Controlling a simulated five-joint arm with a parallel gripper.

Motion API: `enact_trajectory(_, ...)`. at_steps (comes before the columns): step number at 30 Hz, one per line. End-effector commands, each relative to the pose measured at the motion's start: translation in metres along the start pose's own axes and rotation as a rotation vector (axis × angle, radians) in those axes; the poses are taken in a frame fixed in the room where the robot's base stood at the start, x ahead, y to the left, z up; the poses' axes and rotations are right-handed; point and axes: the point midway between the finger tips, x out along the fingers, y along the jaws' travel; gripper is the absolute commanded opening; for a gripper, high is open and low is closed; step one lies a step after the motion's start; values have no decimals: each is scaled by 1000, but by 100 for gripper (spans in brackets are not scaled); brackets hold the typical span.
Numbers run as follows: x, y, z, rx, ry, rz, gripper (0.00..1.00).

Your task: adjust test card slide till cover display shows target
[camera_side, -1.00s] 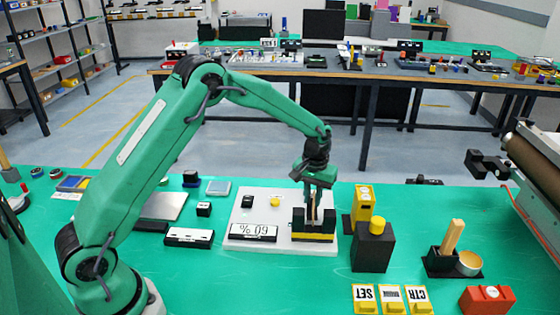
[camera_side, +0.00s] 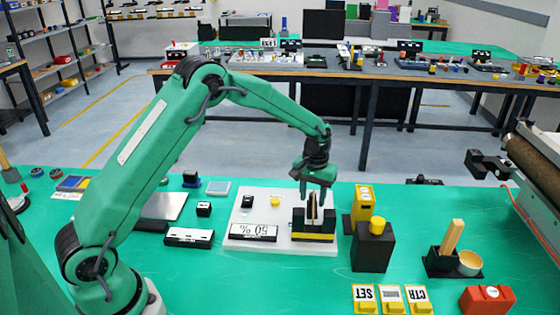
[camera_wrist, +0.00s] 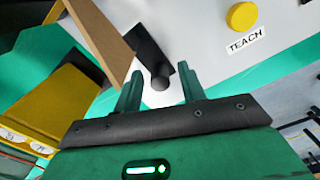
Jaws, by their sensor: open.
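The cover display (camera_side: 253,232) lies on the white board's near left corner and reads 50 %, upside down in the side view. A black fork-like holder (camera_side: 300,224) with a yellow stripe stands on the board's right, with the upright test card (camera_side: 311,213) in its gap. My gripper (camera_side: 314,202) is open just above the holder. In the wrist view my fingers (camera_wrist: 160,88) stand apart, on either side of a black knob (camera_wrist: 159,76). A brown panel (camera_wrist: 100,32), seemingly the card, slants up beside the knob. Contact between fingers and knob cannot be told.
A yellow button (camera_wrist: 242,16) labelled TEACH is on the white board (camera_side: 287,247). A yellow unit (camera_side: 363,204) and a black block (camera_side: 373,247) with a yellow cap stand close on the right. Yellow SET and CTR tabs (camera_side: 391,298) lie nearer. Green mat before the board is clear.

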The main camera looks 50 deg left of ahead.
Motion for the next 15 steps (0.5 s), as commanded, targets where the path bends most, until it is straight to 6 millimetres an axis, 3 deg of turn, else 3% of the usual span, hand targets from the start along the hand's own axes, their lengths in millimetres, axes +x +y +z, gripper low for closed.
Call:
enact_trajectory(8,-16,0,-1,0,3,1,40)
enact_trajectory(15,-46,0,-1,0,4,2,40)
